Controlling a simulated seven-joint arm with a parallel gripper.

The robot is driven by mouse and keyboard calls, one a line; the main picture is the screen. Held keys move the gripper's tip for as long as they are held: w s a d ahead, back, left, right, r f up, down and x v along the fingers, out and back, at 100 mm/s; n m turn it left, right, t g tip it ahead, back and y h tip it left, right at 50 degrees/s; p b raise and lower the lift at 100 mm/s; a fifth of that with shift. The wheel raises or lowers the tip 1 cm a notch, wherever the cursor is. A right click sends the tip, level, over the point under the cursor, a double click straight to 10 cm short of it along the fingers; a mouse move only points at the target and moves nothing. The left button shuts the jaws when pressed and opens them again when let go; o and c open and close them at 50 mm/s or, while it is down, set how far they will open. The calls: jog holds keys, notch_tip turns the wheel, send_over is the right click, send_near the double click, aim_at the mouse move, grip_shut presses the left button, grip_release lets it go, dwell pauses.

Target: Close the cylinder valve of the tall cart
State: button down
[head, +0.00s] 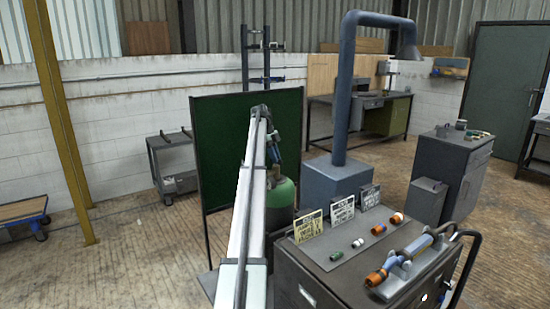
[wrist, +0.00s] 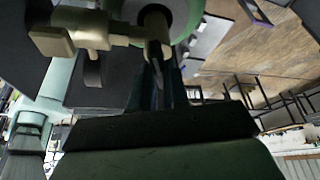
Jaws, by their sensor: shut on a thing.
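A green gas cylinder (head: 281,196) stands in front of the dark green screen, partly hidden by my arm and the cabinet. My gripper (head: 275,153) is above its top, pointing down. In the wrist view a brass valve body (wrist: 70,36) lies at the upper left, beside the pale green cylinder shoulder (wrist: 185,20). The dark fingers of my gripper (wrist: 158,75) are shut on the cylinder valve's round end (wrist: 154,24) at the top centre. The fingers hide part of it. How far the valve is turned cannot be told. The cart under the cylinder is mostly hidden.
A dark green screen (head: 228,135) stands close behind the cylinder. A grey cabinet (head: 335,285) at the front right carries a torch (head: 395,265), small coloured fittings and several signs (head: 308,227). A blue-grey extraction post (head: 345,90) rises behind. Open floor (head: 130,240) lies at left.

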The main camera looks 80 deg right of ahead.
dwell(0.4)
jog(key=c, duration=1.1)
grip_release()
